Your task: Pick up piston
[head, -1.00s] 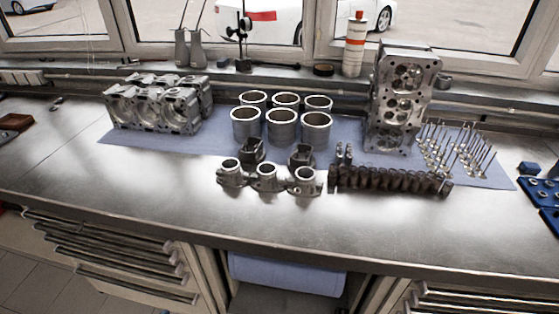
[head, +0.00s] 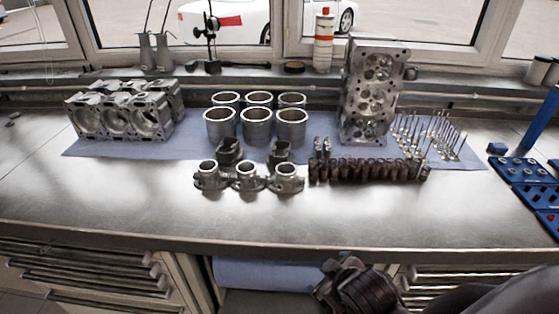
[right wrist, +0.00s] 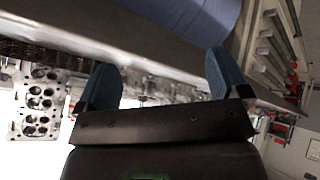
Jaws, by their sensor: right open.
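Two dark grey parts that look like pistons, one (head: 229,152) on the left and one (head: 280,151) on the right, stand on the blue mat (head: 85,148) in front of the cylinder liners in the head view. Metal ring-topped housings in front partly hide them. My right gripper shows in the right wrist view (right wrist: 162,82) with two blue fingertips wide apart and nothing between them. In the head view my right wrist is low, in front of the bench edge, well short of the parts; its fingertips are hard to make out there. My left gripper is out of view.
Several cylinder liners (head: 257,126) stand behind the pistons. An engine block (head: 120,115) is at left, a cylinder head (head: 372,95) upright at right. A row of dark springs (head: 367,170) and upright valves (head: 440,138) lie right. The bench's front strip (head: 130,205) is clear.

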